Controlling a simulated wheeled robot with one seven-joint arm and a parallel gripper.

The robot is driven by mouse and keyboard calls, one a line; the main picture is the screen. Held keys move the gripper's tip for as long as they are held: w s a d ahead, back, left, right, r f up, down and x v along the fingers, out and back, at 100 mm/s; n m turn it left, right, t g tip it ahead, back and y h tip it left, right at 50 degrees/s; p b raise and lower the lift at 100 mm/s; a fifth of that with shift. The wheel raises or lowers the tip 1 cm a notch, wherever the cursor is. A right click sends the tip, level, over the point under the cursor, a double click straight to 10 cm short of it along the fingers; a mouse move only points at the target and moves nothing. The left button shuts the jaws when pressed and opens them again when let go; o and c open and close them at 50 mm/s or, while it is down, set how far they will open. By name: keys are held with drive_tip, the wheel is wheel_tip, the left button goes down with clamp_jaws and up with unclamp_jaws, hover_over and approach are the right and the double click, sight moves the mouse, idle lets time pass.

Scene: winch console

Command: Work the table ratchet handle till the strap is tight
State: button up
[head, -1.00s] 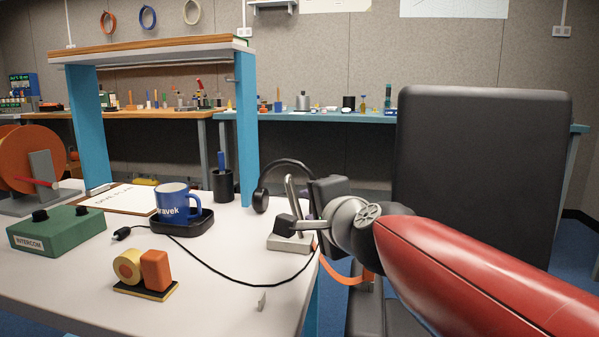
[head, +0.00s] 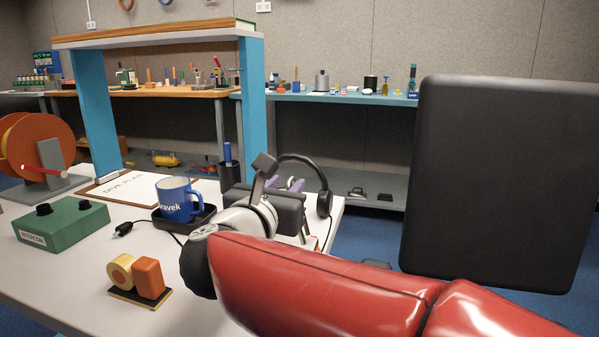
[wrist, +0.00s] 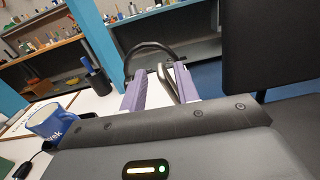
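The table ratchet is at the right edge of the white table (head: 75,262). In the head view my gripper and arm hide most of it; a small pale and orange bit (head: 312,243) shows beside the gripper. In the wrist view its bent metal handle (wrist: 168,86) stands between the two purple fingers of my gripper (wrist: 160,88), closer to the right finger. The fingers are apart, so the gripper is open. I cannot tell whether a finger touches the handle. In the head view the purple fingertips (head: 291,185) show just past the dark gripper body. The strap's tightness cannot be seen.
A black headset (head: 323,203) stands just beyond the gripper. A blue mug (head: 179,200) in a black tray, a clipboard (head: 125,188), a green intercom box (head: 62,224) and an orange-yellow block pair (head: 148,277) are left. A black chair back (head: 500,180) stands right.

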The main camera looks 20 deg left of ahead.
drive_tip(key=w, duration=0.5)
drive_tip(key=shift+a+p, duration=0.2)
drive_tip(key=shift+p, duration=0.2)
clamp_jaws()
